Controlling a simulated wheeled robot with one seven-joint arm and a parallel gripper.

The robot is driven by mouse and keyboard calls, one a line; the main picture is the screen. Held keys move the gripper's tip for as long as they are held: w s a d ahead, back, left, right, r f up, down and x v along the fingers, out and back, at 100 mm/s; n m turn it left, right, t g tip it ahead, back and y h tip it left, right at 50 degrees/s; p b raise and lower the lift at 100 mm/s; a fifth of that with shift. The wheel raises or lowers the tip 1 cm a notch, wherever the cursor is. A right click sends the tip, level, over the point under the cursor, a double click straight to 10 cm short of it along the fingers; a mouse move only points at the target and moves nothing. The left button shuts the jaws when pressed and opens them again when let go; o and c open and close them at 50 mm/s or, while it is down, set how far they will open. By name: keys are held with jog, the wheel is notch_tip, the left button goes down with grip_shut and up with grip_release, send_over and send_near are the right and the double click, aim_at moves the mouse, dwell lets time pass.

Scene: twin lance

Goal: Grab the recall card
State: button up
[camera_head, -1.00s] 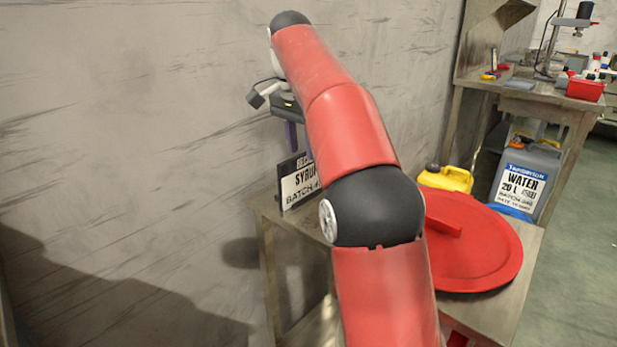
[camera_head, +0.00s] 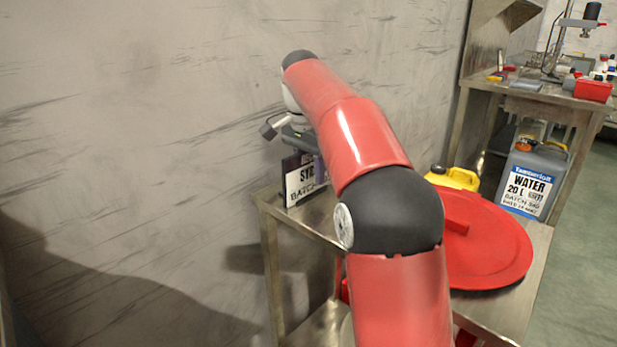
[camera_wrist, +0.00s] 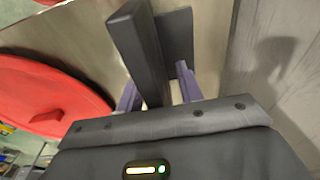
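The recall card, a dark-backed sign with a white face reading "SYR..." and "BATCH" (camera_head: 301,186), stands upright on the metal table (camera_head: 268,203) near the wall. My arm hides its right part. My gripper (camera_head: 303,152) is right above it, pointing down. In the wrist view, the card's dark back and edge (camera_wrist: 140,45) stick up between the two purple fingers of my gripper (camera_wrist: 158,88). The fingers are apart, one on each side of it. I see no clear contact between fingers and card.
A large red round lid (camera_head: 490,245) lies on the table at right. Behind it stand a yellow can (camera_head: 455,177) and a grey water canister (camera_head: 530,180). A grey wall (camera_head: 150,120) rises close on the left. Another bench (camera_head: 530,95) stands at the back right.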

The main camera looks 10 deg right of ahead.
jog(key=shift+f, duration=0.25)
dwell(0.4)
grip_shut()
